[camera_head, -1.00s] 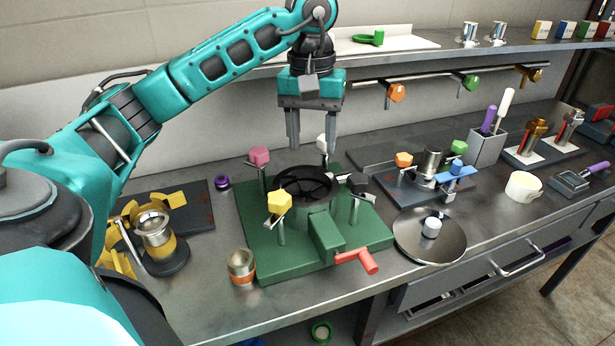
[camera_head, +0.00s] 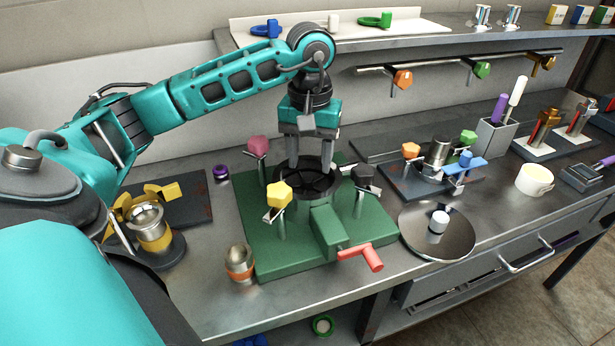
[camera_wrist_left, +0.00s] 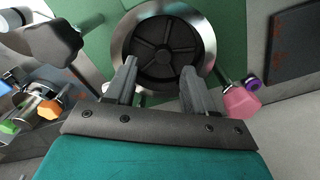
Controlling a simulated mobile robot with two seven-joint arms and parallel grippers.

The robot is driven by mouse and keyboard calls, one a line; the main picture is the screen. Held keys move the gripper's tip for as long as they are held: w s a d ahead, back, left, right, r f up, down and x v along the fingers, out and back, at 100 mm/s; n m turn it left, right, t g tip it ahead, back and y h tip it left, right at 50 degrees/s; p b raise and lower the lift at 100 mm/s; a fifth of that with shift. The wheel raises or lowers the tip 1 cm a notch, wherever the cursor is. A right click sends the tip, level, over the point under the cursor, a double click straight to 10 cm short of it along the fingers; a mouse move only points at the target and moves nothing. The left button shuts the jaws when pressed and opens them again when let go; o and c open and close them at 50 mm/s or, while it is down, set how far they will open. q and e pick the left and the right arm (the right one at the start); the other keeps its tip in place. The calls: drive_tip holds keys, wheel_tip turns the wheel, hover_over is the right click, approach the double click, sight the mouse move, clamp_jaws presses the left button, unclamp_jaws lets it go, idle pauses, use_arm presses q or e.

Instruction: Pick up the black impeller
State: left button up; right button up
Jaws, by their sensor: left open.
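The black impeller (camera_wrist_left: 162,45) is a dark disc with radial vanes, seated inside a round metal ring (camera_wrist_left: 124,40) on the green base plate (camera_head: 262,262). In the head view the impeller (camera_head: 308,182) shows partly, behind and below my fingers. My left gripper (camera_head: 309,163) points down over the ring, fingers apart and empty. In the left wrist view the fingertips of the left gripper (camera_wrist_left: 160,68) are spread near the impeller's near edge, not closed on it. I cannot tell whether they touch the ring. My right gripper is not in view.
Around the ring stand posts with a yellow knob (camera_head: 279,194), a pink knob (camera_head: 258,146) and a black knob (camera_head: 363,176). A red-handled crank (camera_head: 372,258) sticks out in front. A steel cup (camera_head: 240,262) stands left of the plate, a round lid (camera_head: 437,240) right.

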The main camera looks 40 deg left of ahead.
sight(307, 178)
use_arm(q)
drive_tip(key=f, duration=0.4)
drive_tip(key=shift+s+a, duration=0.1)
drive_tip(key=shift+s, duration=0.1)
drive_tip(key=shift+c, duration=0.4)
clamp_jaws()
